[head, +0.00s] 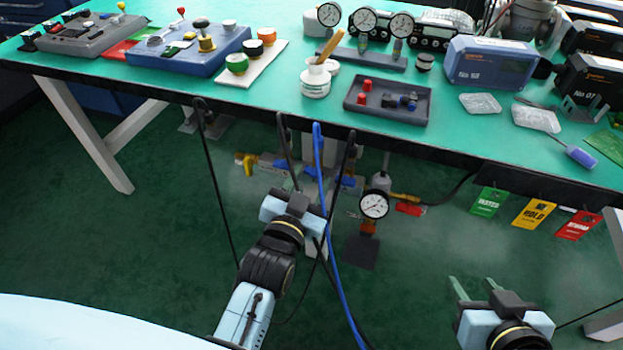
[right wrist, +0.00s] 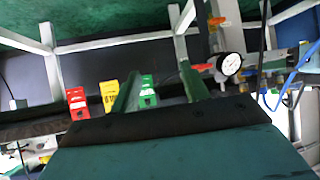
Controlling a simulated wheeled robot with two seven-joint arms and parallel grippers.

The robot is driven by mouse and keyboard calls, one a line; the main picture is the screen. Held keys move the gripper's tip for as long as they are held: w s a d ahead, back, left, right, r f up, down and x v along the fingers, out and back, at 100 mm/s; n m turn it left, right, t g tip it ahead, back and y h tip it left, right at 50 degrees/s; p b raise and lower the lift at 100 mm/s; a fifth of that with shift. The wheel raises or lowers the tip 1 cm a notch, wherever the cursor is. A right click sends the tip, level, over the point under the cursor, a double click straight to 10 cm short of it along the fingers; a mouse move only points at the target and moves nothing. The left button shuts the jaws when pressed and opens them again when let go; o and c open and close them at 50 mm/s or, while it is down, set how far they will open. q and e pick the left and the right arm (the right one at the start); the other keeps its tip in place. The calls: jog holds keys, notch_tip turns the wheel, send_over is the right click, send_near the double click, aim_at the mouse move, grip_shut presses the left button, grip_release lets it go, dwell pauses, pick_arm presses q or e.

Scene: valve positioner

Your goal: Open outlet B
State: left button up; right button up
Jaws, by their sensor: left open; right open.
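Under the bench edge hangs a pipe manifold (head: 268,163) with small valves. It has a yellow handle (head: 242,158) at its left and blue parts along it. No outlet letter is readable, so I cannot tell which is outlet B. A round pressure gauge (head: 374,205) hangs at its right, beside a red handle (head: 410,209); the gauge also shows in the right wrist view (right wrist: 228,64). My left gripper (head: 292,182) is open just in front of the manifold, partly hiding it, with hoses beside it. My right gripper (head: 475,284) is open and empty, low and right of the gauge.
Blue hoses (head: 318,165) and black cables (head: 215,175) hang from the bench edge. Green (head: 489,201), yellow (head: 533,212) and red (head: 578,225) tags hang at the right. The green bench top (head: 440,140) carries instruments. Floor between the grippers is mostly free.

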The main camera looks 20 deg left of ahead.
jog(key=shift+r, duration=0.1)
pick_arm(q)
jog(key=c, duration=0.7)
jog(key=m+p, duration=0.2)
jog(key=p, duration=0.1)
jog(key=shift+r+m, duration=0.1)
jog(key=shift+m, duration=0.3)
pick_arm(e)
jog(key=s+d+f+g+h, duration=0.1)
jog(key=s+d+f+g, duration=0.15)
jog(key=s+g, duration=0.2)
jog(key=s+d+f+g+h, duration=0.1)
jog(key=s+d+f+g, duration=0.15)
jog(key=s, duration=0.35)
pick_arm(q)
jog(key=m+p, duration=0.4)
jog(key=m, duration=0.1)
jog(key=shift+m, duration=0.4)
jog(key=m, duration=0.2)
jog(key=shift+m+p, duration=0.3)
jog(key=shift+m, duration=1.9)
pick_arm(e)
jog(key=w+d+f+g, duration=0.1)
jog(key=d+f, duration=0.2)
jog(key=f, duration=1)
jog(key=shift+d+h, duration=0.25)
jog(key=shift+h, duration=0.15)
jog(key=shift+r, duration=0.1)
